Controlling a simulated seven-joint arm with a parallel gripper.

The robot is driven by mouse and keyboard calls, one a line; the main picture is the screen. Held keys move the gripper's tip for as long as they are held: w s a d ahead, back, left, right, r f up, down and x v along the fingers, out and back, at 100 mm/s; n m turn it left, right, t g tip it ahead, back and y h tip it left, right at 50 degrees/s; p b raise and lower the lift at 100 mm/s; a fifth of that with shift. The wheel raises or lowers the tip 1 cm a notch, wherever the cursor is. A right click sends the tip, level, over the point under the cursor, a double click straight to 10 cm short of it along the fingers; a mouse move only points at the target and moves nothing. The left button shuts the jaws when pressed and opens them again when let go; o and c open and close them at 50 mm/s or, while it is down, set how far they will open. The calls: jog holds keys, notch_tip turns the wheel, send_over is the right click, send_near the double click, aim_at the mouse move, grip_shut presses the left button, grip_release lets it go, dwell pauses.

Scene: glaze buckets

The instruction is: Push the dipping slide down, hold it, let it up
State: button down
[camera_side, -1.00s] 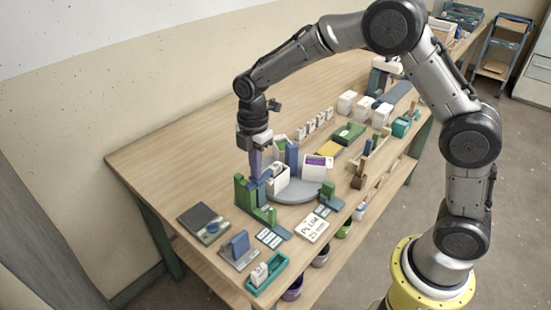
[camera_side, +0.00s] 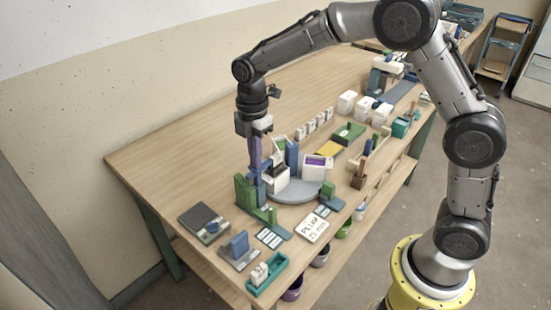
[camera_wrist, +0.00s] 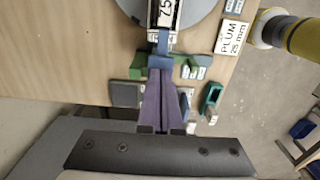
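The dipping slide is a blue piece (camera_side: 263,184) on a green stand (camera_side: 244,192) at the near side of the grey round turntable (camera_side: 297,195). In the wrist view, the blue slide (camera_wrist: 160,62) lies at the tips of my purple fingers. My gripper (camera_side: 257,171) points straight down over the slide, its two fingers together; in the wrist view (camera_wrist: 160,72) no held object shows between them. Whether the tips touch the slide is hard to tell. A dark-and-white piece (camera_side: 277,171) is by the slide, over a white bucket (camera_side: 278,184); a "75" label (camera_wrist: 165,12) shows beyond it.
A "PLUM 25 mm" card (camera_side: 312,229) lies in front of the turntable. A white container with a purple panel (camera_side: 316,165) stands on the turntable. A teal tray (camera_side: 267,272) and a grey scale-like device (camera_side: 204,222) are nearby. The table's left side is clear.

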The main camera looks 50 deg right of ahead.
jog(key=shift+r, duration=3.5)
jog(key=s+d+r+m+t, duration=0.2)
jog(key=s+r, duration=0.4)
jog(key=s+d+r+m+t, duration=0.2)
jog(key=s+d+r, duration=0.1)
jog(key=s+r, duration=0.35)
jog(key=s+f+m, duration=0.4)
jog(key=s+m, duration=0.3)
jog(key=s+d+f+m+t, duration=0.1)
jog(key=s+f+m, duration=0.3)
jog(key=s+m, duration=0.3)
jog(key=shift+s+f+t, duration=0.15)
jog(key=shift+s+t, duration=0.15)
jog(key=shift+s, duration=0.25)
